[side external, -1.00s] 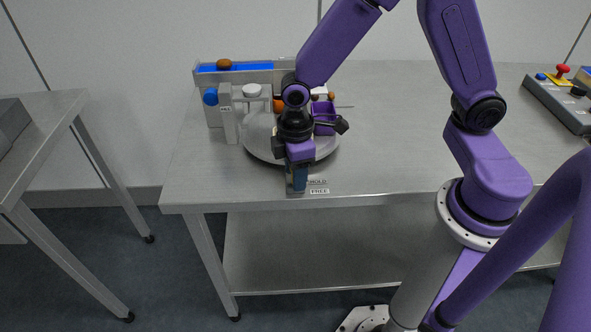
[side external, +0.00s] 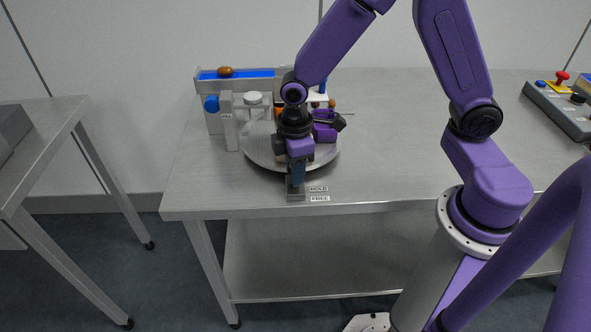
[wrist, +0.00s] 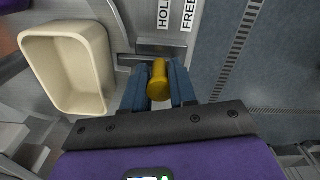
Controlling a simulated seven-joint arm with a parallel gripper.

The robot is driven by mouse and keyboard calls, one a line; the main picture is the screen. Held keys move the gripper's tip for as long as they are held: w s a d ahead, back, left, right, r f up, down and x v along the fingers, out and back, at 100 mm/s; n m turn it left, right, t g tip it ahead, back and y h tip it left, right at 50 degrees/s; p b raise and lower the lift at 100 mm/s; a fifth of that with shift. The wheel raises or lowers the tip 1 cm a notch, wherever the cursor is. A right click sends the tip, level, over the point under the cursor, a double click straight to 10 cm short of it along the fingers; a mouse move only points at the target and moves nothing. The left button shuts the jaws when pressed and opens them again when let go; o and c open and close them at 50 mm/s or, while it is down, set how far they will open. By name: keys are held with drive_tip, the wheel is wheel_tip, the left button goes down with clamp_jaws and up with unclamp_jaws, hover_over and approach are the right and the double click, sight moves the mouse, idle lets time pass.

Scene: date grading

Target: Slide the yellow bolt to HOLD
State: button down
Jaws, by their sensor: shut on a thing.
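The yellow bolt (wrist: 158,80) shows its knob in the wrist view, between the two blue fingers of my gripper (wrist: 159,92). The fingers are shut on it. The bolt sits at a grey metal track (wrist: 160,49). The HOLD label (wrist: 164,14) and the FREE label (wrist: 188,16) lie beyond the track, and the knob lines up with HOLD rather than FREE. In the side view my gripper (side external: 297,180) points down at the table's front edge, left of the HOLD label (side external: 318,189) and the FREE label (side external: 320,198). The fingers hide the bolt there.
A round grey turntable (side external: 255,158) stands just behind my gripper, with a purple cup (side external: 324,132) on it. A cream cup (wrist: 97,72) is close to the fingers in the wrist view. A blue-topped channel (side external: 250,73) bears a brown date (side external: 225,72).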

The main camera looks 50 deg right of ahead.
drive_tip(key=shift+w+d, duration=0.2)
drive_tip(key=c, duration=1)
unclamp_jaws()
drive_tip(key=shift+c, duration=0.2)
drive_tip(key=shift+r, duration=0.1)
wheel_tip(320, 180, up, 17)
drive_tip(key=shift+r, duration=0.15)
drive_tip(key=s+d+f, duration=0.2)
drive_tip(key=s, duration=0.8)
drive_tip(key=s+d+f, duration=0.3)
drive_tip(key=s, duration=0.7)
drive_tip(key=shift+s+d+f+n, duration=0.2)
drive_tip(key=shift+f+n, duration=0.05)
drive_tip(key=shift+n, duration=0.05)
